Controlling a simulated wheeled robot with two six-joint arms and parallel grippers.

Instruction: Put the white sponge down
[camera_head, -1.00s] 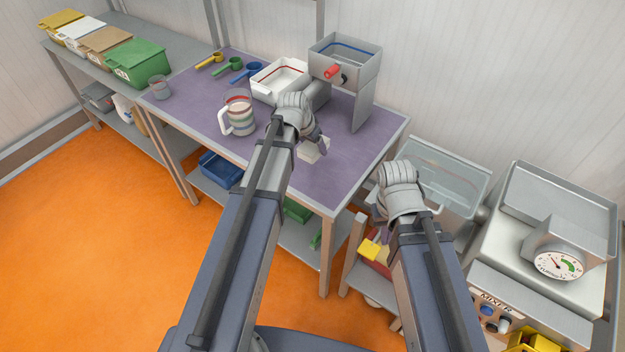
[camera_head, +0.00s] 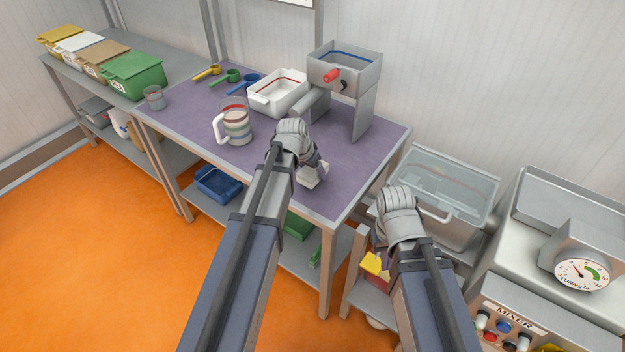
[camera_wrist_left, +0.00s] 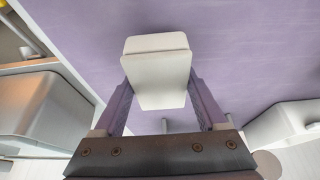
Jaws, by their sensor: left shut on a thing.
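The white sponge (camera_head: 313,177) is at the purple tabletop (camera_head: 345,180) near its right front part. In the left wrist view the sponge (camera_wrist_left: 157,72) is a pale block between the two purple fingers of my left gripper (camera_wrist_left: 160,95), which is shut on it. In the head view my left gripper (camera_head: 318,168) is low by the table surface. I cannot tell whether the sponge touches the tabletop. My right arm's wrist (camera_head: 400,215) is right of the table, and its fingers are hidden behind it.
A striped jug (camera_head: 236,124), a white tub (camera_head: 279,92) and a grey machine with a red knob (camera_head: 344,70) stand behind and left. Right of the table are a clear bin (camera_head: 455,190) and a mixer with a dial (camera_head: 580,272). The tabletop around the sponge is clear.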

